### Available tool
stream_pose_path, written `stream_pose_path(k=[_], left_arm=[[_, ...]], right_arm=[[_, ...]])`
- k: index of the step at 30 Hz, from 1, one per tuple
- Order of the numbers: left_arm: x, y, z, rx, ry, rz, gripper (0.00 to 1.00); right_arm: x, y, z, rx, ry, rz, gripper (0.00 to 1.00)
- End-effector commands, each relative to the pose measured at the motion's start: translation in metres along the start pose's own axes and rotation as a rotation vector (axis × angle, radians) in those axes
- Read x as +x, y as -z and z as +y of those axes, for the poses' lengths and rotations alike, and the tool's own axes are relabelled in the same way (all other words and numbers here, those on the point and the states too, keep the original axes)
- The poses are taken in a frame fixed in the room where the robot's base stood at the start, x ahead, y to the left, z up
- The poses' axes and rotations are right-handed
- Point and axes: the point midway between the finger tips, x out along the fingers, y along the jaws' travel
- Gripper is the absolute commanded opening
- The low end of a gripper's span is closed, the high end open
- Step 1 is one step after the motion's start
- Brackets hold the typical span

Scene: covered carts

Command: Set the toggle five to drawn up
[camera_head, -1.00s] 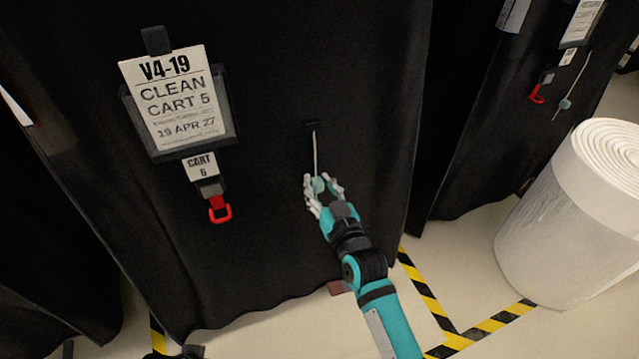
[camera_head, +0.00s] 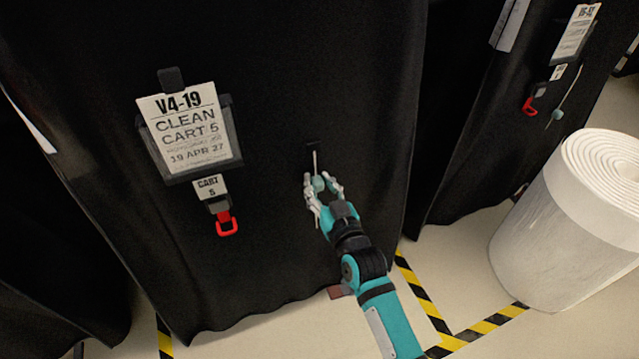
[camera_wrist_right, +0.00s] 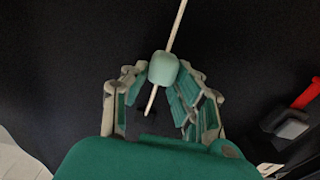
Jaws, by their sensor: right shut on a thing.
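A small teal toggle (camera_head: 319,183) sits on a pale cord (camera_head: 315,160) that hangs from a dark slot in the black cover of cart 5 (camera_head: 270,90). My right gripper (camera_head: 322,187) is closed around the toggle, a short way below the slot. In the right wrist view the toggle (camera_wrist_right: 163,68) is between the fingertips; the cord runs through it, and a short tail hangs below. The clean cart 5 card (camera_head: 188,128) and a small cart 5 tag (camera_head: 211,188) are left of the cord. My left gripper is out of view.
A red clip (camera_head: 227,224) hangs under the tag. Another covered cart stands at right, with its own toggle (camera_head: 557,114) and red clip (camera_head: 529,106). A big white roll (camera_head: 540,245) stands on the floor at right, near yellow-black tape (camera_head: 425,300).

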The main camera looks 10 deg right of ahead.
Motion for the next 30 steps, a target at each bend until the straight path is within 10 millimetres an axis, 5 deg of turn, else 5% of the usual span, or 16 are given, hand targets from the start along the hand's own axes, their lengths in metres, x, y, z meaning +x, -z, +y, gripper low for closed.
stream_pose_path(k=[8,9,14,23,30], left_arm=[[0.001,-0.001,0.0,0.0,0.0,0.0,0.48],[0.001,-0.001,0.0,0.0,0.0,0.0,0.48],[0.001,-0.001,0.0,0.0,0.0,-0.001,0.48],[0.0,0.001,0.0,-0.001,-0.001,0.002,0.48],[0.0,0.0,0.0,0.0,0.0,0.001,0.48]], right_arm=[[0.0,0.001,0.001,-0.003,-0.001,0.003,0.0],[0.0,0.001,0.001,-0.003,-0.001,0.003,0.29],[0.0,0.001,0.0,-0.002,-0.001,0.002,0.5],[-0.002,0.0,0.0,-0.001,0.0,0.0,0.5],[-0.037,-0.002,0.0,-0.002,0.0,-0.003,0.5]])
